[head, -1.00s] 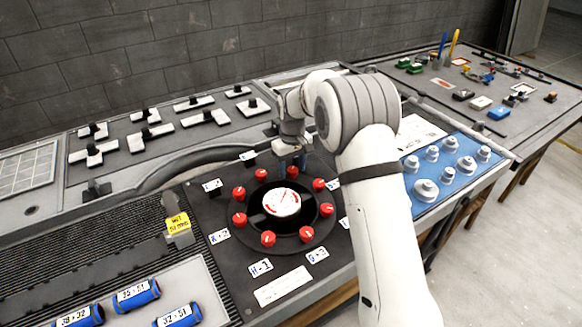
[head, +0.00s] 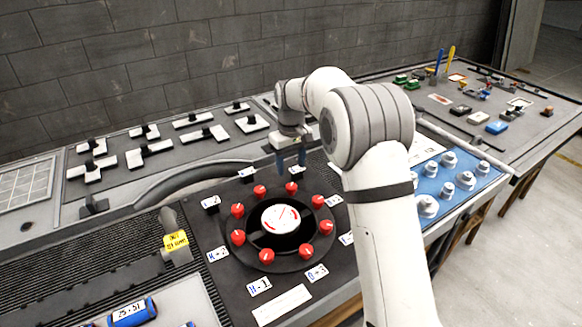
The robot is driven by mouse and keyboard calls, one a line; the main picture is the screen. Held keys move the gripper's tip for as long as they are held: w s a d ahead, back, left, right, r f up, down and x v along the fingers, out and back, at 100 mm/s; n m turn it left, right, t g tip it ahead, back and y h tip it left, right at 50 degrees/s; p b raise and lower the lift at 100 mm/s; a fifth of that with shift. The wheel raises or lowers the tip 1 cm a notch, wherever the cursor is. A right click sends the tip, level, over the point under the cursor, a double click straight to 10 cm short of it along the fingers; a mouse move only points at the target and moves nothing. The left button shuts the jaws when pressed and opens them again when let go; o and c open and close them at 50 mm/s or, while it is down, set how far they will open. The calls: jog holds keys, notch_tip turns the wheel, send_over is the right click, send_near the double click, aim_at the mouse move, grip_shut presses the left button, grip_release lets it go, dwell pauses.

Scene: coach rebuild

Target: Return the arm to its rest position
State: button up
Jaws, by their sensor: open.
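My white arm rises from the bottom right of the head view and bends over the workbench. My gripper (head: 291,163) points down with its two blue fingers apart and nothing seen between them. It hangs above the far side of a round black dial (head: 259,226) ringed by several red knobs. The dial has a white and red disc (head: 280,219) at its centre. The fingers appear to be above the panel and clear of the knobs, though the exact height is hard to tell.
White pieces with black knobs (head: 206,136) lie at the back left. Another table (head: 520,125) with small parts stands beyond.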

jog(key=s+d+r+m+t, duration=0.1)
jog(key=s+d+r+m, duration=0.1)
jog(key=s+d+r, duration=0.4)
jog(key=s+d+r+m, duration=0.1)
jog(key=s+d+r, duration=0.2)
jog(key=s+d, duration=0.35)
jog(key=s+d+f+m, duration=0.1)
jog(key=s+d+m, duration=0.1)
jog(key=s, duration=0.9)
jog(key=s+d+f+m+t, duration=0.1)
jog(key=s+d, duration=0.3)
jog(key=s, duration=0.7)
jog(key=shift+s+f+m+t, duration=0.3)
jog(key=shift+s+m, duration=0.1)
jog(key=shift+m, duration=0.1)
